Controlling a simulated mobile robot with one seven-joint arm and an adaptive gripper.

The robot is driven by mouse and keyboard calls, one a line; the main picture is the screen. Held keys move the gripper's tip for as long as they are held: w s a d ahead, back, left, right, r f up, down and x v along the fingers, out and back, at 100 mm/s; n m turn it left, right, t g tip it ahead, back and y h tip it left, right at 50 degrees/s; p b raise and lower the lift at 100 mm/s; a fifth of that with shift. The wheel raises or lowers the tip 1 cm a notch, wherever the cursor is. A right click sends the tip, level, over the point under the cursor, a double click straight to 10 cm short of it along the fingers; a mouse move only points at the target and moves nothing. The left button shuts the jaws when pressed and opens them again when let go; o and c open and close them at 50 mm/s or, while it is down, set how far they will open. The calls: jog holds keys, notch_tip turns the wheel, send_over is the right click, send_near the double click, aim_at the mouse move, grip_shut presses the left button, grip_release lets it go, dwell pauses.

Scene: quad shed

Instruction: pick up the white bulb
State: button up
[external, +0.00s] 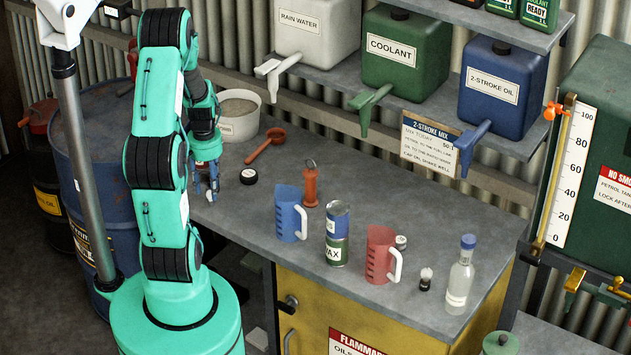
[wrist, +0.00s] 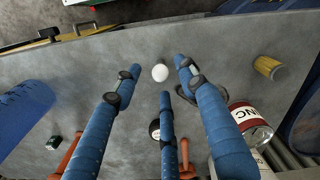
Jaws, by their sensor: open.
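The white bulb (wrist: 160,72) lies on the grey bench, near the bench edge in the wrist view. It shows as a small pale shape under my gripper in the external view (external: 210,196). My gripper (wrist: 158,85) has blue fingers spread apart, with nothing held between them. Two fingertips are on either side of the bulb in the picture, and the third is just below it; I cannot tell whether any touches it. In the external view my gripper (external: 206,190) points down near the left end of the bench.
A blue jug (external: 289,214), an orange tool (external: 310,185), a can (external: 337,235), a red jug (external: 379,255) and a bottle (external: 459,280) stand to the right. A black-rimmed lid (external: 249,176), red scoop (external: 265,146) and white bucket (external: 239,125) are nearer. A yellow can (wrist: 269,67) is right of the bulb.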

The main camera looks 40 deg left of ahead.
aim_at(210, 191)
jog(key=shift+f+b, duration=0.35)
jog(key=shift+f, duration=1.95)
jog(key=c, duration=0.9)
